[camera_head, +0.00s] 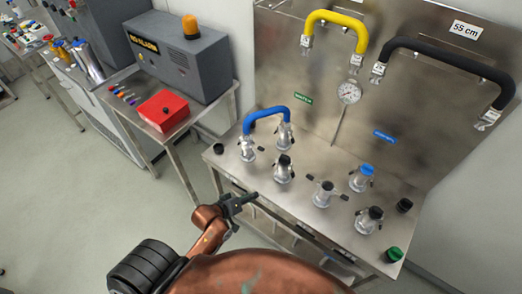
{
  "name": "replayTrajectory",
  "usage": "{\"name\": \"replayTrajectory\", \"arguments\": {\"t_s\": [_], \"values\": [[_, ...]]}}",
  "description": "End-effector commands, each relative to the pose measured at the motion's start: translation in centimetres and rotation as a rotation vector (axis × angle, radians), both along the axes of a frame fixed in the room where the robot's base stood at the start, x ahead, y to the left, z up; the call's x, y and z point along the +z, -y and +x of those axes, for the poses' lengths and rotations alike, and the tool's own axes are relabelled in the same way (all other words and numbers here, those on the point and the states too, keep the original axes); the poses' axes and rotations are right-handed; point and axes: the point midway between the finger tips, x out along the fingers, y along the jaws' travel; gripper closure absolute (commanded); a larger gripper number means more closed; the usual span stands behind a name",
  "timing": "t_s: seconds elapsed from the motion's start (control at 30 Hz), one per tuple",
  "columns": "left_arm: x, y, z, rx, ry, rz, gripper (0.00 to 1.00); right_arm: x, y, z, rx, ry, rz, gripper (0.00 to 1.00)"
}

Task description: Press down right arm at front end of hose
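A short blue hose (266,113) arches over the steel bench top. Its left, nearer end sits on a silver coupling (247,149). Its right end sits on another silver coupling (285,136), partly behind a black-capped one. A small dark lever arm (260,149) shows at the right side of the nearer coupling; its exact angle is too small to tell. My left gripper (245,201), dark on a copper arm, is just off the bench's front edge, below and apart from that coupling. I see nothing held, but its finger gap is unclear. My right gripper is out of view.
Other capped couplings stand close by: black (284,169), black (323,193), blue (362,178) and black (369,219). Yellow (335,20) and black (445,62) hoses hang on the back panel, beside a gauge (349,93). A side table holds a red box (163,110) and an alarm unit (180,55).

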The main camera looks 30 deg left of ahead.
Motion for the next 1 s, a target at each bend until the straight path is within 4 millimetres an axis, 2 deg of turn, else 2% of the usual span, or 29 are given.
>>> {"name": "replayTrajectory", "arguments": {"t_s": [0.03, 0.2, 0.3, 0.43, 0.67, 1.0], "values": [[0.6, -0.2, 1.5, 0.038, 0.048, -0.072, 0.76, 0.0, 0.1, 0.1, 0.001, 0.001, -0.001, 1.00], [3.6, -1.7, 6.4, 0.197, 0.242, -0.419, 0.76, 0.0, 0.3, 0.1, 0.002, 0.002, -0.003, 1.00], [5.6, -3.3, 8.5, 0.272, 0.346, -0.620, 0.76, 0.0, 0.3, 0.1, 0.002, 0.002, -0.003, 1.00], [7.4, -5.1, 9.8, 0.329, 0.436, -0.800, 0.76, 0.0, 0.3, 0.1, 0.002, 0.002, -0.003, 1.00], [8.5, -6.0, 11.4, 0.353, 0.486, -0.894, 0.76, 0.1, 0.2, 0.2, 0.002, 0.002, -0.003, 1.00], [8.5, -5.5, 16.5, 0.352, 0.484, -0.889, 0.76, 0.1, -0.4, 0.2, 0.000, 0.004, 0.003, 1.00]]}}
